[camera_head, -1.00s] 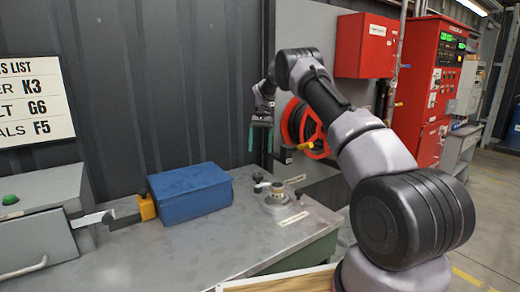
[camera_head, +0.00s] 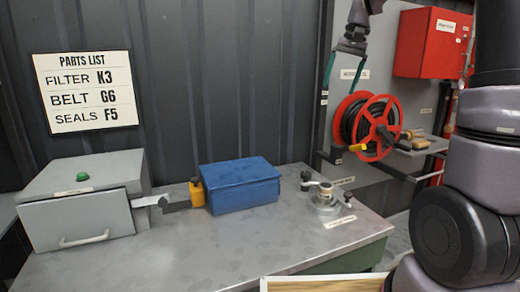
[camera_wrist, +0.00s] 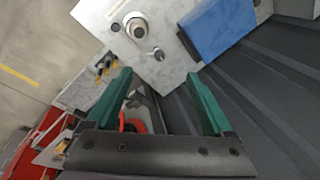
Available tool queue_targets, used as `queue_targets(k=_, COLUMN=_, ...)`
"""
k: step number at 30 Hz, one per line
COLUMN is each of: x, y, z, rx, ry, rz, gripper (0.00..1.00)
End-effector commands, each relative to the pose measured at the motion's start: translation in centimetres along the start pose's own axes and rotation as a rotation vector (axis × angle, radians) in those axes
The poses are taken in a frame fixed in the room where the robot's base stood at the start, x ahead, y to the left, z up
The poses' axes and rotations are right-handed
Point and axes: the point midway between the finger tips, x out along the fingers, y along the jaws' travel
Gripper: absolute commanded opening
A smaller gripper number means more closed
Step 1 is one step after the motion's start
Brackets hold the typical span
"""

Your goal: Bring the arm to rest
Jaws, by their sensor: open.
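A metal bench (camera_head: 150,262) carries a grey box (camera_head: 85,205), a blue box (camera_head: 240,187) and a round metal fitting (camera_head: 324,200). A red hose reel (camera_head: 372,128) and red cabinet (camera_head: 428,43) are at right. A parts list (camera_head: 87,91) hangs left.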

Motion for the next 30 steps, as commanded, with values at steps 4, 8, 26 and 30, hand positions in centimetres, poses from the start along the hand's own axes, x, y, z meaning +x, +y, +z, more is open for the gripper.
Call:
queue_targets(k=4, x=-2.9, y=1.7, z=5.1, rx=-0.015, ry=0.093, rz=-0.039, gripper=0.86)
queue_targets(k=8, x=-4.2, y=3.2, z=9.4, rx=-0.027, ry=0.173, rz=-0.068, gripper=0.86)
queue_targets(k=26, x=-2.7, y=9.2, z=22.4, rx=-0.054, ry=0.444, rz=-0.152, gripper=0.86)
queue_targets(k=30, x=-2.6, y=9.2, z=22.5, rx=-0.054, ry=0.446, rz=-0.153, gripper=0.86)
